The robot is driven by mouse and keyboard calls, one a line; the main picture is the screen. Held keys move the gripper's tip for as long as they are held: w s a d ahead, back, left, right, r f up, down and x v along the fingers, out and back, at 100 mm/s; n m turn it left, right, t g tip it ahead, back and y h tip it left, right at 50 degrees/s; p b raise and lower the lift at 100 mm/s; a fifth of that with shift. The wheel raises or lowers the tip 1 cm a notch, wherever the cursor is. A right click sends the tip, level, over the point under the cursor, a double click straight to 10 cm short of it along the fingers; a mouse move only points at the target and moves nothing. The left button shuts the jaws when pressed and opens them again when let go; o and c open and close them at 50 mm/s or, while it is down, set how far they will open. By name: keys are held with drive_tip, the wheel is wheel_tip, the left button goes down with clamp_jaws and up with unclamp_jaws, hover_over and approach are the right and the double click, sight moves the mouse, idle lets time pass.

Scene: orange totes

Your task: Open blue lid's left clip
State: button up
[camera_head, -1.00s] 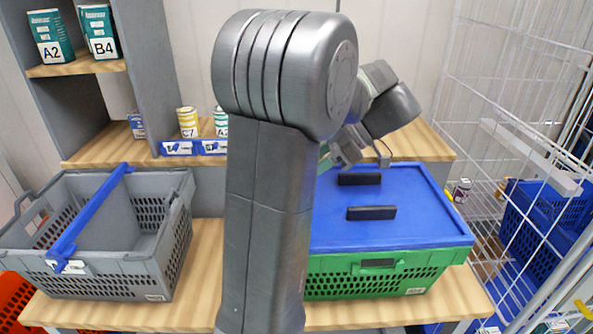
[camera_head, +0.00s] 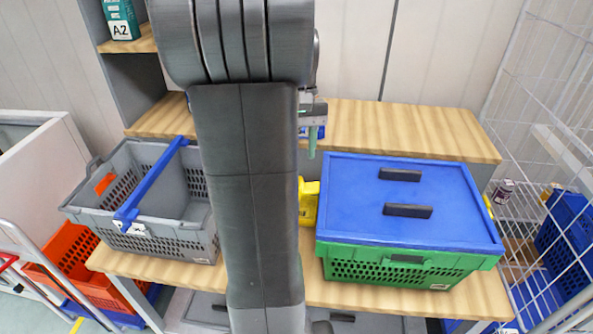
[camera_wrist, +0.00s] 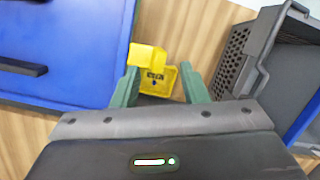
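The blue lid (camera_head: 345,195) lies on the green tote (camera_head: 345,255), with two dark handles on top. A yellow piece (camera_head: 308,203) with dark lettering is at the lid's left side, and I take it to be the left clip. In the wrist view this yellow piece (camera_wrist: 150,58) shows beside the blue lid (camera_wrist: 75,65), which lies at the picture's left. My gripper (camera_wrist: 159,70) is open, its green fingers either side of the yellow piece in that view. Contact cannot be told. In the head view one green fingertip (camera_head: 311,143) shows above the lid's left back corner; my arm hides the rest.
A grey crate (camera_head: 150,235) with a blue bar stands on the wooden table (camera_head: 340,290) to the left. It appears at the right of the wrist view. An orange crate (camera_head: 85,265) is lower left. A white wire cage (camera_head: 530,130) stands at right. A shelf is behind.

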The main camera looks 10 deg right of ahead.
drive_tip(key=w+a+r+m+t+h+p, duration=0.1)
drive_tip(key=a+r+m+h+p, duration=0.1)
drive_tip(key=a+r+m, duration=0.1)
drive_tip(key=h, duration=0.1)
approach(308, 187)
drive_tip(key=shift+m, duration=0.4)
drive_tip(key=f, duration=0.7)
drive_tip(key=shift+s+a, duration=0.1)
drive_tip(key=shift+a, duration=0.2)
clamp_jaws()
